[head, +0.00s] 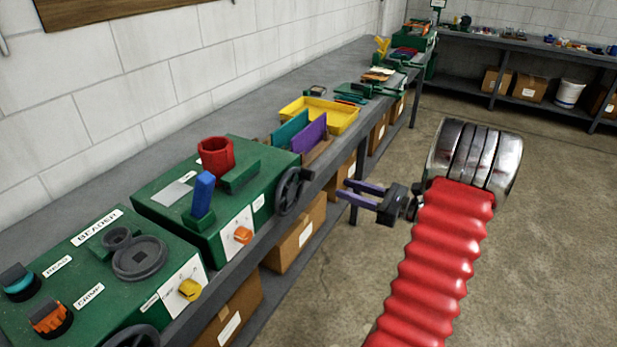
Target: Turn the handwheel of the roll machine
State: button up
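A green machine (165,215) stands on the long bench, with a red cylinder (216,156) and a blue lever (203,191) on top. A dark handwheel (290,192) is on its right end, facing the aisle. Its labels are too small to read, so I cannot tell if it is the roll machine. A nearer green machine labelled BEADER (75,262) has another dark handwheel (132,337), cut off by the bottom edge. My gripper (343,189) is over the aisle, right of the first handwheel and apart from it. Its two fingers are spread with nothing between them.
A yellow tray (318,113) and upright teal and purple plates (310,134) stand beyond the machine. Cardboard boxes (295,237) fill the shelf below the bench. Another bench (520,45) is at the back right. The concrete floor (555,210) is clear on the right.

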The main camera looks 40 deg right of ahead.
aim_at(312, 178)
jog(key=x, duration=1.3)
jog(key=shift+w+a, duration=0.15)
jog(key=shift+w, duration=0.05)
jog(key=shift+c, duration=0.7)
grip_shut()
jog(key=shift+a, duration=0.1)
